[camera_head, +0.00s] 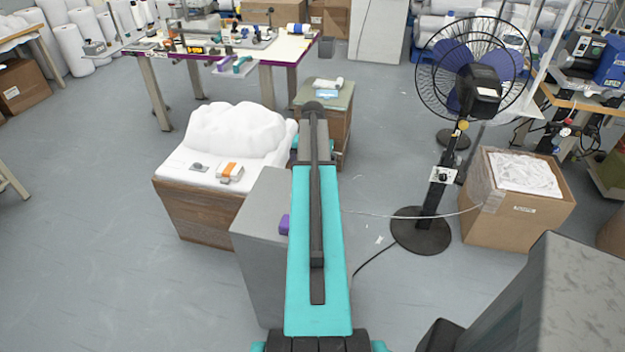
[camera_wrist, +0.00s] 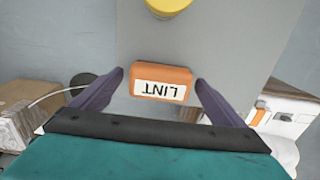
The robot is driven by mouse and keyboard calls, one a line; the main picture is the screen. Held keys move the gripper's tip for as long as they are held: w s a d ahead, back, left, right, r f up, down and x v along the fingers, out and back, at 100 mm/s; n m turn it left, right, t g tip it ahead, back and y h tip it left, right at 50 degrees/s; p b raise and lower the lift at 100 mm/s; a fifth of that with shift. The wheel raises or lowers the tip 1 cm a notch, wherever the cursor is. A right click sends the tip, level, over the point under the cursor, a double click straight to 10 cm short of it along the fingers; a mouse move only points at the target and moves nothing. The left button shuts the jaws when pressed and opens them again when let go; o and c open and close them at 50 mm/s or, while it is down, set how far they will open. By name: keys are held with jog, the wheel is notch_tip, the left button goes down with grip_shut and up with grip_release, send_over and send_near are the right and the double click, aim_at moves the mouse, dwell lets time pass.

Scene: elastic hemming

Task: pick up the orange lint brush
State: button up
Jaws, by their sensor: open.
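The orange lint brush (camera_wrist: 162,72) is an orange block with a white label reading LINT, upside down in the wrist view. It lies on the grey top of a cabinet (camera_wrist: 225,50). My gripper (camera_wrist: 160,78) is open, with one purple finger on each side of the brush and a gap to both. I cannot tell how high the fingers are above the top. In the head view my arm hides the brush, and only a bit of one purple finger (camera_head: 284,224) shows beside the arm, over the grey cabinet (camera_head: 262,215).
A yellow round thing (camera_wrist: 168,5) stands on the grey top beyond the brush. An orange and white item (camera_head: 229,171) and a small grey one (camera_head: 198,167) lie on the white-covered wooden crate (camera_head: 200,212). A fan (camera_head: 430,205) and a cardboard box (camera_head: 520,210) stand right.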

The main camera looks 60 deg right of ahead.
jog(key=c, duration=1.2)
jog(key=shift+r, duration=0.15)
jog(key=shift+r+b, duration=1.25)
jog(key=shift+r, duration=3.65)
jog(key=o, duration=0.6)
jog(key=c, duration=0.6)
